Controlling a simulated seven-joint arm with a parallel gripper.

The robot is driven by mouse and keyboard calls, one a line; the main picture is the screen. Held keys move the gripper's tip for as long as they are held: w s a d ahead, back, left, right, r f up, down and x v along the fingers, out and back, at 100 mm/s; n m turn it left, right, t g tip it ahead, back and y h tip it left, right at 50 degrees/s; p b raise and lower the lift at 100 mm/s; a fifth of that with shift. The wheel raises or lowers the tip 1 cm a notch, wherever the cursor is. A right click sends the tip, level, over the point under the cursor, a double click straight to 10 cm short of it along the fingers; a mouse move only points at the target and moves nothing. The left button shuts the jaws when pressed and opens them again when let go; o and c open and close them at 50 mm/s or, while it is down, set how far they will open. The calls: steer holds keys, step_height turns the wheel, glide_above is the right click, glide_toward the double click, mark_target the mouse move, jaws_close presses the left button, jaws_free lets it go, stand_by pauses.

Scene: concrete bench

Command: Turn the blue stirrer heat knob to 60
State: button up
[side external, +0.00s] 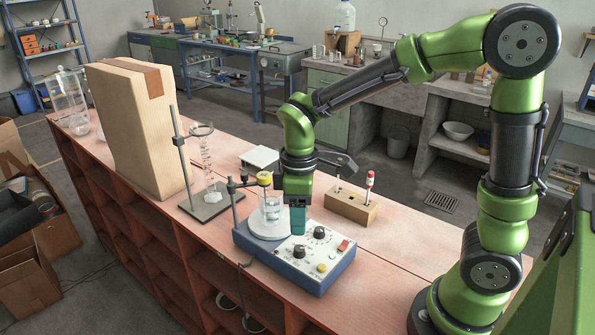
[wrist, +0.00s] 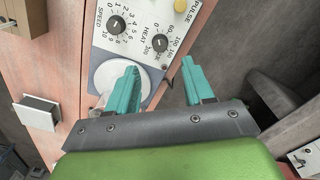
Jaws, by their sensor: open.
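The blue stirrer (side external: 318,280) stands on the bench with a white control panel. Its black heat knob (side external: 298,251) is the one nearer the front edge, beside a yellow button. In the wrist view the heat knob (wrist: 160,43) shows between and beyond my fingertips, with its printed scale around it; its exact pointer setting is too small to read. The speed knob (side external: 319,232) is the other black knob, also seen in the wrist view (wrist: 116,25). My gripper (side external: 298,221) is open and empty, pointing down above the stirrer between plate and knobs. Its teal fingers (wrist: 159,65) are apart, touching no knob.
A glass beaker (side external: 271,206) stands on the stirrer's round plate (side external: 265,225), close to my gripper. A stand with glassware (side external: 207,180) and a tall cardboard box (side external: 140,130) are to the left. A wooden block (side external: 350,207) with upright pieces stands behind. Bench right of the stirrer is clear.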

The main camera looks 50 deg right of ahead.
mark_target(299, 247)
step_height(299, 247, down, 8)
steer(key=shift+f, duration=0.15)
stand_by(0.3)
jaws_close()
